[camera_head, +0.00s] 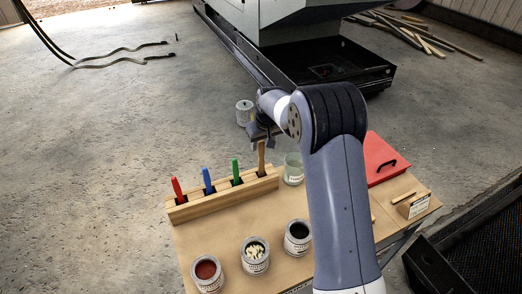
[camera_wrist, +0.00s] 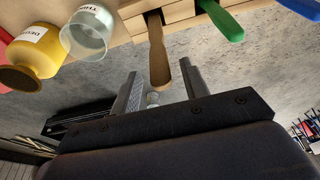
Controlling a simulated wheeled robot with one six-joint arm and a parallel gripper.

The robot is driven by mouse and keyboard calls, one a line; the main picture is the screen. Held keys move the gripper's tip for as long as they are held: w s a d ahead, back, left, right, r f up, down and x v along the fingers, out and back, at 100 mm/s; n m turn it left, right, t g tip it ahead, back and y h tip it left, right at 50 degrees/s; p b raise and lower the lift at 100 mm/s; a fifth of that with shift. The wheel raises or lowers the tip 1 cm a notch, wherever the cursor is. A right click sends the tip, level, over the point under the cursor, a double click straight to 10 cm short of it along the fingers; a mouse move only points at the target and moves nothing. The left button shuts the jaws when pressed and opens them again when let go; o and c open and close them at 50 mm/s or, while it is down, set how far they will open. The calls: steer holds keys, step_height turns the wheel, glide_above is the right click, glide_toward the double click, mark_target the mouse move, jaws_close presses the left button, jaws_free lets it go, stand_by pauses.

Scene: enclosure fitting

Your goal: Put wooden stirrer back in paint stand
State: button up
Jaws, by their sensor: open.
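The wooden stirrer (camera_head: 262,157) stands upright at the right end of the paint stand (camera_head: 222,202), with its lower end in a slot. Red, blue and green handles stand in the slots to its left. In the wrist view the stirrer (camera_wrist: 158,58) runs from the stand (camera_wrist: 182,10) to between the fingers of my gripper (camera_wrist: 163,85). The gripper is open, with one finger on each side of the stirrer's free end and gaps visible. In the head view my gripper (camera_head: 262,139) is above the stand's right end, partly hidden by my arm.
A clear jar (camera_head: 293,170) stands right of the stirrer; a yellow container (camera_wrist: 38,50) shows beside it in the wrist view. Open paint cans (camera_head: 207,275) stand at the front. A red case (camera_head: 379,158) lies at right.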

steer(key=v, duration=0.7)
steer(key=shift+b, duration=0.4)
